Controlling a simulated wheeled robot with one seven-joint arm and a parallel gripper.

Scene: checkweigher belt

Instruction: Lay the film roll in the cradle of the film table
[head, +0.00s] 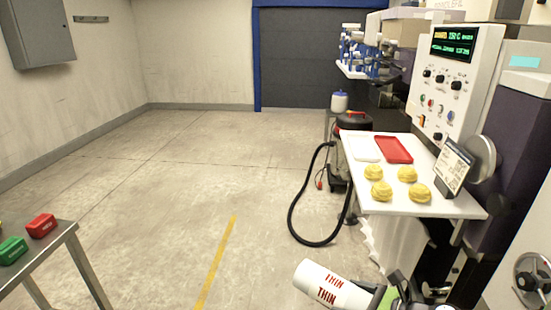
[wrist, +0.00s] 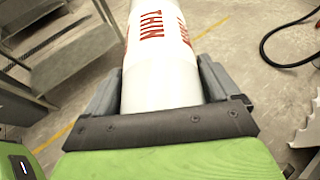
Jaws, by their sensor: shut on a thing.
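The film roll (head: 330,286) is a white cylinder with red "THIN" lettering. In the head view it is at the bottom centre, lying tilted, held in the air above the floor. It also fills the top middle of the wrist view (wrist: 160,70). My gripper (wrist: 160,88) is shut on the roll, with one grey finger on each side of it. In the head view my gripper (head: 385,296) shows only in part at the bottom edge. I cannot make out the film table's cradle in either view.
A white shelf (head: 452,203) with several yellow rounds and a red tray (head: 393,150) juts out at right, below a control panel (head: 457,80). A vacuum cleaner (head: 352,125) with a black hose stands behind. A metal table (head: 40,255) is at left. The middle floor is clear.

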